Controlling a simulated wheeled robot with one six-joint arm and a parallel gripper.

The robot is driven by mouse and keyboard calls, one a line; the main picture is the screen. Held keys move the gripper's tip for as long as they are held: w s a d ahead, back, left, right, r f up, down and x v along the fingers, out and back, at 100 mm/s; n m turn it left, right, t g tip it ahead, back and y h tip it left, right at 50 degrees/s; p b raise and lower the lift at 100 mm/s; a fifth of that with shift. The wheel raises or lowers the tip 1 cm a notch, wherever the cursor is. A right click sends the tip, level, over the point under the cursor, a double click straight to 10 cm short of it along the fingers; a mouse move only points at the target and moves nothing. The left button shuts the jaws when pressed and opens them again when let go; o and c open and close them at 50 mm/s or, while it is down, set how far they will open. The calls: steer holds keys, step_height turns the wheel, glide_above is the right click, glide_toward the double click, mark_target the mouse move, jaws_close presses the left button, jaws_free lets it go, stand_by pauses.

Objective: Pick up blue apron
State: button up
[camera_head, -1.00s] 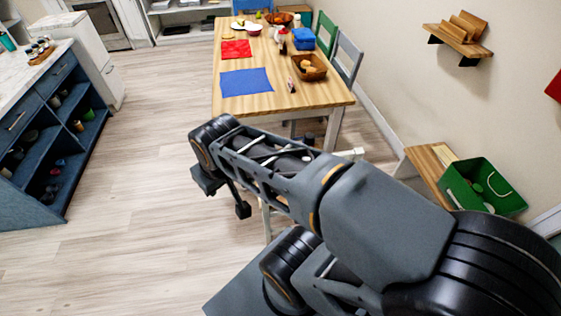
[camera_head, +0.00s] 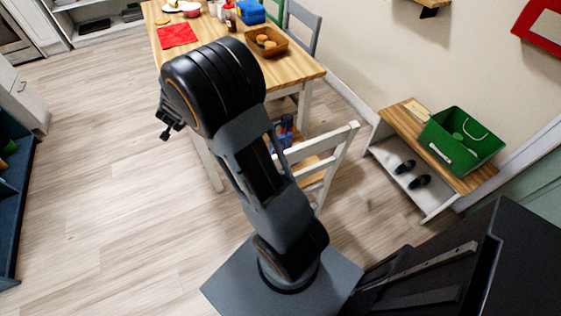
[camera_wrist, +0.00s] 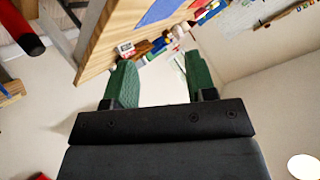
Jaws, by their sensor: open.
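I cannot make out a thing that is surely the blue apron. A blue and dark item (camera_head: 285,130) shows behind my arm at the white chair by the table's near end, too covered to name. In the wrist view, a flat blue cloth patch (camera_wrist: 158,14) lies on the wooden table top, cut off by the frame; it may be the blue mat. My gripper (camera_wrist: 160,74) shows its two green-padded fingers apart, with nothing between them. It is away from the blue patch.
The wooden table (camera_head: 292,72) bears a red cloth (camera_head: 177,36), a wooden bowl (camera_head: 267,42) and bottles. A white chair (camera_head: 335,160) stands at its near end. A bench (camera_head: 400,120) with a green basket (camera_head: 462,140) stands at the right. Floor at the left is clear.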

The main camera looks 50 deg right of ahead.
steer(key=s+d+f+m+g+h+b, duration=0.25)
steer(key=d+f+m+g+h, duration=0.35)
steer(key=f, duration=0.5)
steer(key=m+g, duration=0.3)
steer(key=g, duration=0.6)
glide_toward(285, 139)
steer(key=f, duration=0.2)
steer(key=w+f, duration=0.1)
steer(key=f, duration=0.1)
steer(key=shift+a+f+b, duration=0.15)
steer(key=shift+f+b, duration=0.1)
steer(key=shift+b, duration=0.15)
steer(key=shift+x, duration=2.95)
jaws_close()
